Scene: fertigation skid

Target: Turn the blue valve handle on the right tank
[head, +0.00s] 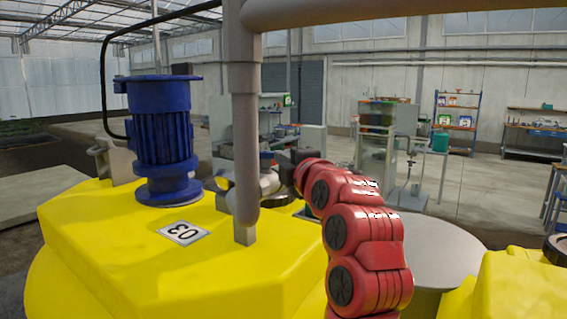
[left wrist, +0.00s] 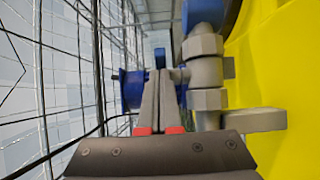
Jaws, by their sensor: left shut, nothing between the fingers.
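A yellow tank (head: 120,245) with a "03" label fills the left of the head view. Grey pipe fittings (head: 268,182) sit on it, partly behind a thick vertical grey pipe. A small blue part, seemingly the valve handle (head: 266,155), shows there. My left gripper (head: 275,157) is beside it, partly hard to make out. In the left wrist view its fingers (left wrist: 160,92) are shut and empty. My right gripper is not in view.
A blue motor (head: 163,135) stands on the tank. The vertical grey pipe (head: 246,130) rises close by the gripper. Another yellow tank (head: 515,290) is at the lower right, beside a grey round surface (head: 440,250). Shelves and benches stand far back on open floor.

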